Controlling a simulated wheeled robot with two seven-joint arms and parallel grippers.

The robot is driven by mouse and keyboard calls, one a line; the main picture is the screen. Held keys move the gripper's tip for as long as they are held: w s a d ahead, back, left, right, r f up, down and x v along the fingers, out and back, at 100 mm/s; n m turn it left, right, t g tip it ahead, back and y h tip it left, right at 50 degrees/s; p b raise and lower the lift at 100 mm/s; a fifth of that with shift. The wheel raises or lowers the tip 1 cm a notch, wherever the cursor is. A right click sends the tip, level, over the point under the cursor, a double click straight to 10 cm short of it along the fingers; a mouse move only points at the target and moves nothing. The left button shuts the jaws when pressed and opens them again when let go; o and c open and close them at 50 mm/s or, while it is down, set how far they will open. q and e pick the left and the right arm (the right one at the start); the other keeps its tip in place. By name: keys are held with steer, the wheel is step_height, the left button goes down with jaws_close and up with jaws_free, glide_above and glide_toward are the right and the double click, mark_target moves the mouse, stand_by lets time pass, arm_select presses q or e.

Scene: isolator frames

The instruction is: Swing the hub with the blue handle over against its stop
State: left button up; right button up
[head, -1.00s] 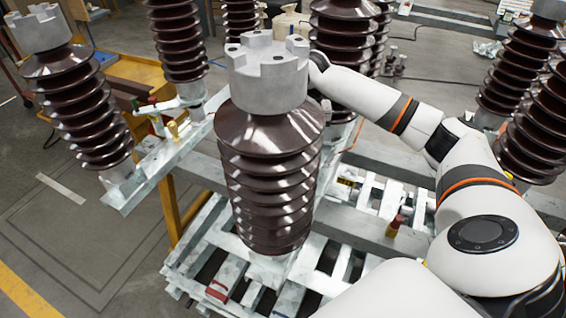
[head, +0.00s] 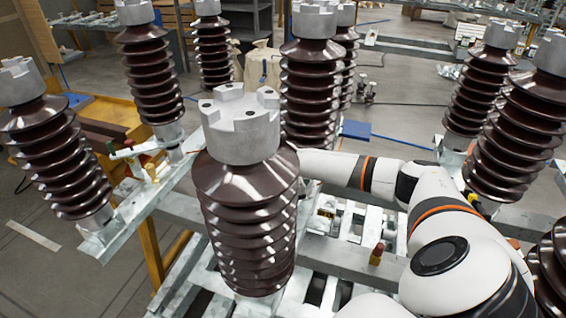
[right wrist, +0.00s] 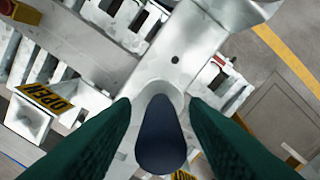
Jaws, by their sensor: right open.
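The dark blue handle (right wrist: 162,138) shows in the right wrist view, rounded and set on the end of a pale metal hub arm (right wrist: 172,88) with a small dark hole. My right gripper (right wrist: 161,103) is open. Its two green fingers lie on either side of the handle, with a visible gap on at least the upper part of each side. In the head view my right arm reaches behind the central brown insulator, which hides the gripper, the handle and the hub. The stop cannot be made out. My left gripper is not in view.
The ribbed brown insulator (head: 245,205) with a grey metal cap stands close in front of my right arm. More insulators (head: 55,150) stand around the galvanised frame. A yellow "OPEN" label (right wrist: 45,97) is near the hub. A small red-topped part (head: 377,254) stands on a beam.

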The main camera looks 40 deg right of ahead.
steer(key=shift+f, duration=0.2)
jaws_close()
steer(key=shift+w+a, duration=0.1)
steer(key=shift+w, duration=0.05)
